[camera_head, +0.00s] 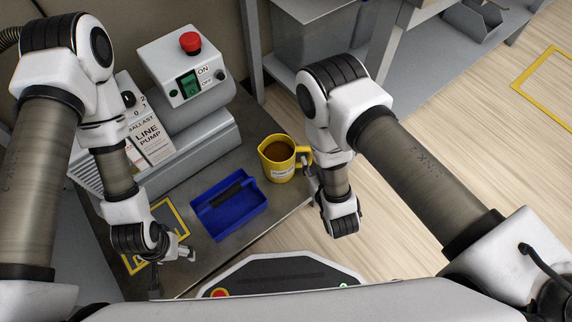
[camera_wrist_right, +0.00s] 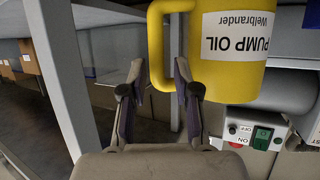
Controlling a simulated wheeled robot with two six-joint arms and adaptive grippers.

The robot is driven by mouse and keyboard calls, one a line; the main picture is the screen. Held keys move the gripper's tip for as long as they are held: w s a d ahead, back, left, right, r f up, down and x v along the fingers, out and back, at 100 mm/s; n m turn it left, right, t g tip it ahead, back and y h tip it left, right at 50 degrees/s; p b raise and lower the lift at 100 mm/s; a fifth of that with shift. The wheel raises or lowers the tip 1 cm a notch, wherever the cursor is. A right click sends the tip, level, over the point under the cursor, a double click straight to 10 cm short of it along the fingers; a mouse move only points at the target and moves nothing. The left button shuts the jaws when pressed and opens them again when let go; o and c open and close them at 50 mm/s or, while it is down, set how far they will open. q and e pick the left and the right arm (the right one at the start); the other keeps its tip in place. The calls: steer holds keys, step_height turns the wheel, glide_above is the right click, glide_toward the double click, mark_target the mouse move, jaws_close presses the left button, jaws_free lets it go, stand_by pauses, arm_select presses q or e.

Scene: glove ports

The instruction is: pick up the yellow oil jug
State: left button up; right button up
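The yellow oil jug (camera_head: 279,167) stands upright on the grey bench top, right of the blue tray, with dark brown oil visible inside. Its handle faces my right gripper (camera_head: 309,178). In the right wrist view the jug (camera_wrist_right: 228,75) appears upside down with a "PUMP OIL" label. There my right gripper (camera_wrist_right: 160,78) is open, with one finger on each side of the handle's bar; a gap shows on the right finger's side. My left gripper (camera_head: 173,272) is over the front left of the bench, with its fingers apart and empty.
The blue tray (camera_head: 250,208) with a dark handle lies left of the jug. A grey pump unit (camera_head: 205,145) with a green switch and red button (camera_head: 190,42) stands behind. Yellow marking (camera_head: 172,218) lies on the bench at left. A grey shelf frame (camera_head: 388,50) stands behind right.

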mark_target(310, 158)
arm_select(q)
step_height(310, 158, down, 3)
steer(key=shift+r+b, duration=0.1)
steer(key=shift+b, duration=0.95)
arm_select(e)
steer(key=x, duration=0.2)
steer(key=f+x, duration=0.1)
steer(key=x, duration=0.1)
arm_select(q)
steer(key=shift+r, duration=0.1)
arm_select(e)
steer(key=shift+w+r, duration=0.1)
steer(key=shift+r, duration=0.05)
jaws_close()
steer(key=shift+r, duration=0.1)
